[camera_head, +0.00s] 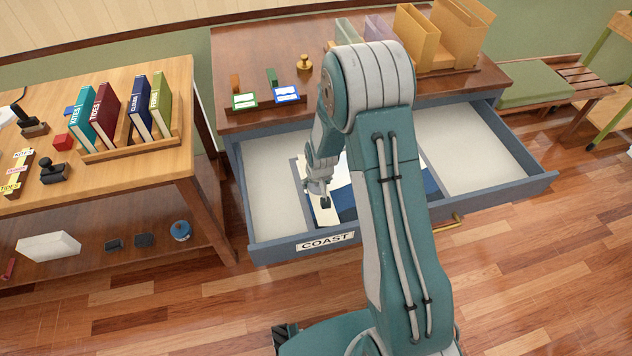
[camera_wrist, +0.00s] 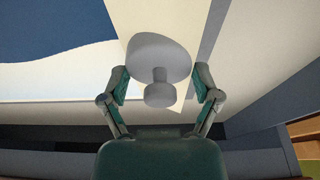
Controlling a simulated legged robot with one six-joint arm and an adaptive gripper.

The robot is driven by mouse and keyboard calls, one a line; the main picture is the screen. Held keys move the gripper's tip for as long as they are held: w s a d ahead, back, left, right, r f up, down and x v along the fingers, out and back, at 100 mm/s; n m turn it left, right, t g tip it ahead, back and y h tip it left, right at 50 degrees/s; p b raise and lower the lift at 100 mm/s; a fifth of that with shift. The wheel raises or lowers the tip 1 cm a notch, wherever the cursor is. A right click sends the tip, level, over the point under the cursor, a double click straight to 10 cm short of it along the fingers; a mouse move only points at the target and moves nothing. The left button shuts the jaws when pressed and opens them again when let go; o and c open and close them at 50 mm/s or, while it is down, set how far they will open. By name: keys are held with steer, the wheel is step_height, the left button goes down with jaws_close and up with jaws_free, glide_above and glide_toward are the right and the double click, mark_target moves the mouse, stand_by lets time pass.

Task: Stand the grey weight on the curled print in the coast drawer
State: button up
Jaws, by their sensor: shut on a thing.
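The coast drawer (camera_head: 272,243) is pulled open, with a COAST label on its front. The print lies inside it, with a blue area (camera_head: 344,199) and a cream strip (camera_head: 327,216); my arm hides part of it. In the wrist view the print (camera_wrist: 60,35) shows blue, white and a cream strip. The grey weight (camera_wrist: 158,55) has a round base and a knob, and appears over the cream strip; whether it touches the print I cannot tell. My gripper (camera_wrist: 160,76) is shut on the weight, with a finger on each side. In the head view my gripper (camera_head: 323,195) is over the drawer.
A dark cabinet top (camera_head: 232,60) above the drawer holds two framed cards, a brass weight (camera_head: 304,63) and upright folders (camera_head: 415,35). A wooden table (camera_head: 130,170) with books stands left. A green-cushioned bench (camera_head: 540,85) stands right. The drawer's right part (camera_head: 475,150) is empty.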

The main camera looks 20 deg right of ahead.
steer(key=shift+f, duration=0.5)
steer(key=o, duration=1.1)
steer(key=shift+o, duration=0.2)
steer(key=v, duration=1.1)
steer(key=shift+r, duration=0.4)
steer(key=shift+a+r, duration=0.1)
steer(key=s+v, duration=0.1)
steer(key=v, duration=0.9)
steer(key=s+r+t, duration=0.1)
steer(key=s+r, duration=0.6)
steer(key=s, duration=0.3)
steer(key=s+r+t, duration=0.1)
steer(key=s+r, duration=0.7)
steer(key=s, duration=0.3)
